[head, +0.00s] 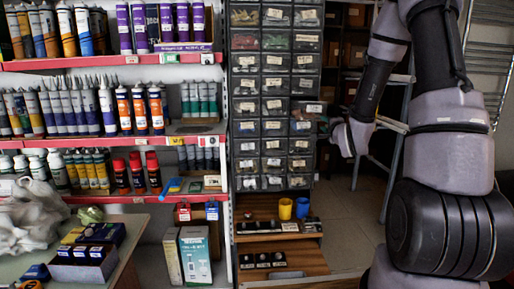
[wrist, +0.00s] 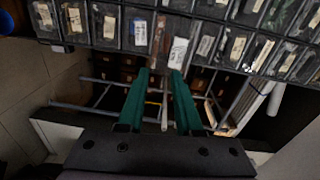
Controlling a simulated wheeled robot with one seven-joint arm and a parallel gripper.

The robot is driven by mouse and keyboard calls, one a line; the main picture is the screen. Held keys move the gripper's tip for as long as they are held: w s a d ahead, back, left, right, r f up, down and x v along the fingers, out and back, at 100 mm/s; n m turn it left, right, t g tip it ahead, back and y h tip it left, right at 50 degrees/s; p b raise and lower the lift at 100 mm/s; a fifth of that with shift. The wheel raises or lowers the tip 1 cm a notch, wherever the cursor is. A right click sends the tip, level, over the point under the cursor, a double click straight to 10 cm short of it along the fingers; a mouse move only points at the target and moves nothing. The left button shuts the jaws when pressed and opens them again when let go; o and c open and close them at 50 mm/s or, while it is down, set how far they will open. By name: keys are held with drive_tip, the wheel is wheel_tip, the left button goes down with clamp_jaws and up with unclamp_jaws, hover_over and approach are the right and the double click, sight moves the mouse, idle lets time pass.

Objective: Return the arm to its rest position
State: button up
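My arm (head: 437,125) rises at the right of the head view, bends over at the top and comes down to the wrist beside the drawer cabinet. In the wrist view my gripper (wrist: 160,73) shows two green fingers with a clear gap between them. It is open, and I see nothing held in it. The fingers point towards the fronts of the small drawers, and I cannot tell the exact distance. In the head view the fingertips are not clear.
The drawer cabinet (head: 273,98) stands at centre, with yellow and blue cups (head: 293,208) on a wooden shelf below. Shelves of tubes and bottles (head: 143,109) fill the left. A ladder (head: 396,150) stands behind my arm. Tiled floor (head: 352,212) is bare between the cabinet and my arm.

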drive_tip(key=s+a+r+n+g, duration=0.2)
drive_tip(key=s+r+n+g, duration=0.35)
drive_tip(key=s+r, duration=0.5)
drive_tip(key=s+a+r+n+g+y, duration=0.1)
drive_tip(key=s+n, duration=0.3)
drive_tip(key=s, duration=0.7)
drive_tip(key=s+a+r+n+g+y, duration=0.1)
drive_tip(key=s+a+n+g, duration=0.2)
drive_tip(key=s, duration=0.8)
drive_tip(key=shift+a+r+n+g, duration=0.25)
drive_tip(key=shift+a+n+g, duration=0.15)
drive_tip(key=shift+a, duration=0.2)
idle(4.1)
